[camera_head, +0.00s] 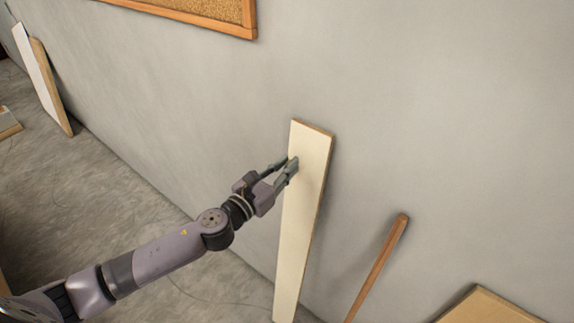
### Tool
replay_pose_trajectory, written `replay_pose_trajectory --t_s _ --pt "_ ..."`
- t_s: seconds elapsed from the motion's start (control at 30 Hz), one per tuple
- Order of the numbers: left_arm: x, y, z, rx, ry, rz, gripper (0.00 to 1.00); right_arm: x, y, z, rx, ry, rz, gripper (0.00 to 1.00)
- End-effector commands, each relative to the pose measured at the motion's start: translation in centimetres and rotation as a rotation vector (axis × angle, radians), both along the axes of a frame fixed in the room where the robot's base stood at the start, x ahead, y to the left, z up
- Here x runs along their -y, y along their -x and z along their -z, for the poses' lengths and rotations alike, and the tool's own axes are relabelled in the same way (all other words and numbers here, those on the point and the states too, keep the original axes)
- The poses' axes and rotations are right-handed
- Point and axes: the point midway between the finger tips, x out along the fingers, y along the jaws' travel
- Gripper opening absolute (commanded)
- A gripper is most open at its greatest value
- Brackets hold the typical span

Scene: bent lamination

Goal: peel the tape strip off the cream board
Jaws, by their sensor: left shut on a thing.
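The cream board (304,205) is a tall, narrow plank with a brown edge. It leans upright against the grey wall. My left gripper (289,163) reaches in from the left, with its fingertips at the board's left edge, a little below the top. It is shut on the board there, one finger lying over the cream face. I cannot make out a separate tape strip on the board. The fingers hide a small part of the edge. My right gripper is not in view.
A wooden stick (378,267) leans on the wall to the right, and a wooden panel (487,307) is at the lower right. More boards (47,80) lean at the far left. A cork board (205,8) hangs above. The wall between is clear.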

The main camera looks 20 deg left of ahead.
Motion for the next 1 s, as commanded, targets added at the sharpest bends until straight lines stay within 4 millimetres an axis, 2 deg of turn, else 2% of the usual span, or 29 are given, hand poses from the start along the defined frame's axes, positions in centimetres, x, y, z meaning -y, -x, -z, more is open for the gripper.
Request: replay_pose_trajectory --t_s 1.0 --pt "-1.1 2.8 -0.4 0.000 -0.001 0.000 0.00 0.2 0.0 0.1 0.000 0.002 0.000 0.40"
